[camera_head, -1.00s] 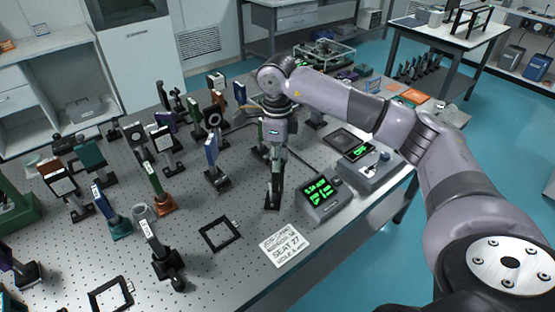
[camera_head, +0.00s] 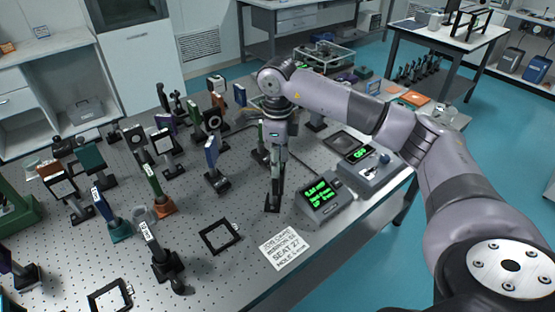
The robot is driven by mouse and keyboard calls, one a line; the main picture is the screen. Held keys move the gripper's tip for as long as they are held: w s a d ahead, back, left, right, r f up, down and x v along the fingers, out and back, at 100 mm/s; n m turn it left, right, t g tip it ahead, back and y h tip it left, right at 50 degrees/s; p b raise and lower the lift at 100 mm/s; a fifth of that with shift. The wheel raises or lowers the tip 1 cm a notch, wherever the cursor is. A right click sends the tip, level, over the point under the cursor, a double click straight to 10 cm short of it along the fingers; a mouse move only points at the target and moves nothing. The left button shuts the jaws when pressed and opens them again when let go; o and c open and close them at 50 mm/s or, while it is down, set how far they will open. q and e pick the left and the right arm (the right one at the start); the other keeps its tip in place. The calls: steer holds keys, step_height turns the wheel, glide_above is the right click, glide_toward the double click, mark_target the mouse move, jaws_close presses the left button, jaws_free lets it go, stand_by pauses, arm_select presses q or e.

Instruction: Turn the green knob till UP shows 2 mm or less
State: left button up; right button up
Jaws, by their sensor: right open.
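My right gripper (camera_head: 274,190) points straight down over the perforated table (camera_head: 225,268), left of a small display box (camera_head: 320,199). Its fingers are seen edge-on; it is open. A small dark mount stands at its fingertips, mostly covered by them. No green knob can be made out; the gripper may hide it. The display box shows several lines of green text, too small to read surely, so I cannot tell the UP value. My left gripper is not in view.
A printed card (camera_head: 284,249) and an empty black frame (camera_head: 220,236) lie in front of the gripper. A grey control box (camera_head: 371,172) stands right of the display. Several post-mounted optics crowd the left, including a blue-plated one (camera_head: 213,160) near the arm.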

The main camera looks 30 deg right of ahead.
step_height(320, 180, up, 12)
stand_by(0.4)
stand_by(0.4)
